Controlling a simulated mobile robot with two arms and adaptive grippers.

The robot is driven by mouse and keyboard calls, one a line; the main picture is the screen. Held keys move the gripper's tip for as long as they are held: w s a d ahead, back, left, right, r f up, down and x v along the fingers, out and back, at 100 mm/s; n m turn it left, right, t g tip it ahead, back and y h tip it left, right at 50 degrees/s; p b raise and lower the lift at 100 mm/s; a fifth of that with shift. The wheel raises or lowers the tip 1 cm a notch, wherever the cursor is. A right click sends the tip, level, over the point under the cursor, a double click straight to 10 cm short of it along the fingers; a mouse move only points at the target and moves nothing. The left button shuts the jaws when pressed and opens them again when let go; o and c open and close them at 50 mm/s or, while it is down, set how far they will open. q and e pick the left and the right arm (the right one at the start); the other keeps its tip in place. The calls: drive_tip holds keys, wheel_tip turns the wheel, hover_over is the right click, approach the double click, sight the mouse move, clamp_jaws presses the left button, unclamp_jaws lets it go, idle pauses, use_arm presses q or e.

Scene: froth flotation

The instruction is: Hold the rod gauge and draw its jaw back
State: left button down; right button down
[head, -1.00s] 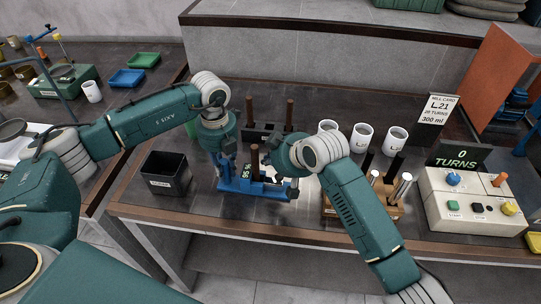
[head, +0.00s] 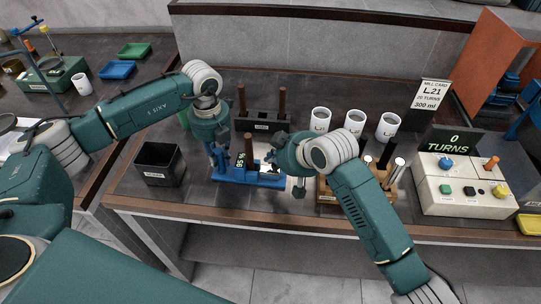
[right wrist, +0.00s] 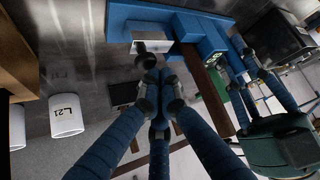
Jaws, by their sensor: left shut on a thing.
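The rod gauge (head: 232,174) is a blue frame with a small green-lit display, standing on the bench. A brown rod (head: 248,146) rises upright at it. My left gripper (head: 219,163) is shut on the gauge's left end. The gauge (right wrist: 208,38) also shows at the top of the right wrist view, with a pale block and a dark round knob (right wrist: 150,44). My right gripper (right wrist: 158,82) has its blue fingertips drawn close together just below the knob. Whether they touch or grip anything is unclear. In the head view its own wrist mostly hides it.
A black bin (head: 158,166) stands left of the gauge, and a dark rack (head: 264,126) with brown rods behind it. The bench's front edge is close.

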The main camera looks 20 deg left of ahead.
drive_tip(key=shift+a+f, duration=0.1)
drive_tip(key=shift+w+a, duration=0.2)
drive_tip(key=shift+a, duration=0.1)
use_arm(q)
drive_tip(key=c, duration=1.5)
unclamp_jaws()
use_arm(e)
drive_tip(key=s+d+r, duration=0.2)
drive_tip(key=d+r, duration=0.1)
drive_tip(key=r, duration=0.5)
drive_tip(key=shift+r, duration=0.15)
use_arm(q)
drive_tip(key=shift+r, duration=0.1)
use_arm(e)
drive_tip(key=shift+d, duration=0.1)
